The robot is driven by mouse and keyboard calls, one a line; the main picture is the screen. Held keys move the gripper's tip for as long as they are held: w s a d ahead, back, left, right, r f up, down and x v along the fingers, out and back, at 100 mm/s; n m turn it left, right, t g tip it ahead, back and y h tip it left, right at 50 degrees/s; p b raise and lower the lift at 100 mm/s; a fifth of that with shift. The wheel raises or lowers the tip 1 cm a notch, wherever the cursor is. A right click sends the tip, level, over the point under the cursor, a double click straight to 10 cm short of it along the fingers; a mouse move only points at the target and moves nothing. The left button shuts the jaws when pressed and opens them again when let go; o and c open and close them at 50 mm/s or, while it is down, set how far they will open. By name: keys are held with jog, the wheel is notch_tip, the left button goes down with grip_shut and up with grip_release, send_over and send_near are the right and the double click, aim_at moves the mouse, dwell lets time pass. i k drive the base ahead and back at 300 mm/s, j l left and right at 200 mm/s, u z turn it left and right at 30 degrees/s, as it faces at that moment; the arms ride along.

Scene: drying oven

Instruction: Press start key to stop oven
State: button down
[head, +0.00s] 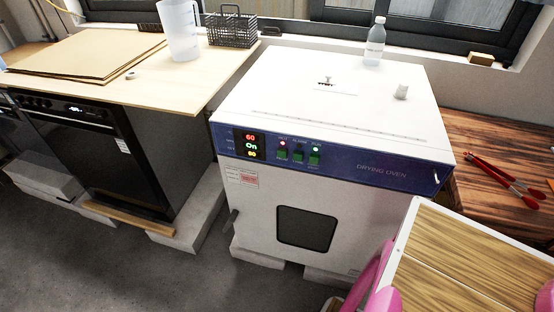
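The white drying oven (215,200) stands in the middle of the head view, with a blue control strip (350,170) across its upper front. At the left end of the strip, the display (249,144) shows a red 60, a green On and a yellow number that looks like 00. Right of it is a row of small green keys; the rightmost key (314,160) appears to be the start key, though its label is too small to read surely. Lamps above the left and right keys are lit. The oven door with its dark window (306,228) is shut. My gripper is not in view.
Red-handled tongs (508,182) lie on the wooden table at right. A wood-topped, white-edged surface (455,265) and pink parts fill the lower right. Grey floor before the oven is clear at left.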

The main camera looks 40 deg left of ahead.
aim_at(314, 158)
jog(key=u, duration=1.4)
